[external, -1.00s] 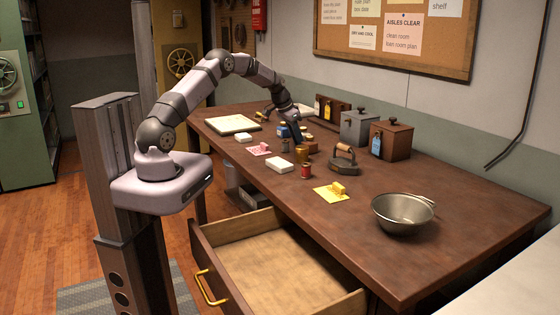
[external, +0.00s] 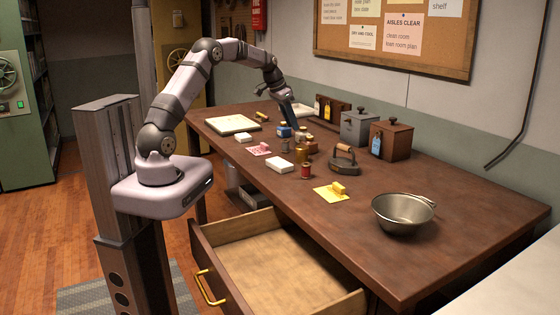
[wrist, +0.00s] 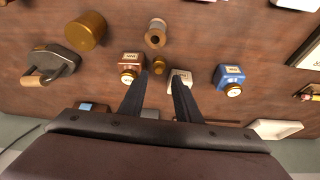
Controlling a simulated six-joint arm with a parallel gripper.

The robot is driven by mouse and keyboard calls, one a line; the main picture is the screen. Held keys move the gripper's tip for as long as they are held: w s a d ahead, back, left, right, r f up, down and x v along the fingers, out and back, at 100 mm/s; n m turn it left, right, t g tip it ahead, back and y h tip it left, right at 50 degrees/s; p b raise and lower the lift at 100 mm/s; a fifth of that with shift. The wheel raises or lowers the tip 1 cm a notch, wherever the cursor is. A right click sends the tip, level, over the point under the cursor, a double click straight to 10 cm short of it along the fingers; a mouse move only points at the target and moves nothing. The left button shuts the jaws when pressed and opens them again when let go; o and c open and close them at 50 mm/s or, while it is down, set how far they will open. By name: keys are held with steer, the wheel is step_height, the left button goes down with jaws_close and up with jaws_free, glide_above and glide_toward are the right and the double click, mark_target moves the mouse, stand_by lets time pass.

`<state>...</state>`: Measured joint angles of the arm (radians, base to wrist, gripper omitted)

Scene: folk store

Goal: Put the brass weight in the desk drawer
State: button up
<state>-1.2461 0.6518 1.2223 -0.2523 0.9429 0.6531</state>
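A small brass weight (wrist: 158,66) stands on the desk between jars in the wrist view; in the external view it is hard to pick out among the jars. My gripper (wrist: 158,76) is open and points down, with the weight between the line of its fingertips and nothing held. It also shows in the external view (external: 294,126), over the far side of the jar group. A larger brass cylinder (wrist: 85,30) stands apart, and also shows in the external view (external: 302,153). The desk drawer (external: 207,250) is pulled open and looks empty.
A copper-coloured jar (wrist: 130,66), a white jar (wrist: 180,79) and a blue jar (wrist: 229,78) stand close around the fingers. A grey spool (wrist: 156,33), an iron (external: 344,158) and a metal bowl (external: 403,213) are nearby.

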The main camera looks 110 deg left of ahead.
steer(key=shift+v, duration=1.85)
steer(key=w+d+f+m+h, duration=0.2)
steer(key=w+d, duration=0.8)
steer(key=d, duration=0.4)
steer(key=w+d+f, duration=0.1)
steer(key=d, duration=0.5)
steer(key=d+f+m+g, duration=0.1)
steer(key=d, duration=0.6)
steer(key=w+d+f+m, duration=0.1)
steer(key=d+f, duration=0.1)
steer(key=d, duration=0.5)
steer(key=shift+w+d+g+h, duration=0.15)
steer(key=shift+w+g+h, duration=0.15)
steer(key=shift+h, duration=0.1)
steer(key=s+d+f+m+g, duration=0.1)
steer(key=s+d+f+m, duration=0.1)
steer(key=s+d, duration=0.4)
steer(key=s+d+f+m+g, duration=0.1)
steer(key=s+d+f, duration=0.3)
steer(key=d, duration=0.9)
steer(key=s+m, duration=0.1)
steer(key=s, duration=0.2)
steer(key=shift+o, duration=0.3)
steer(key=shift+f, duration=0.1)
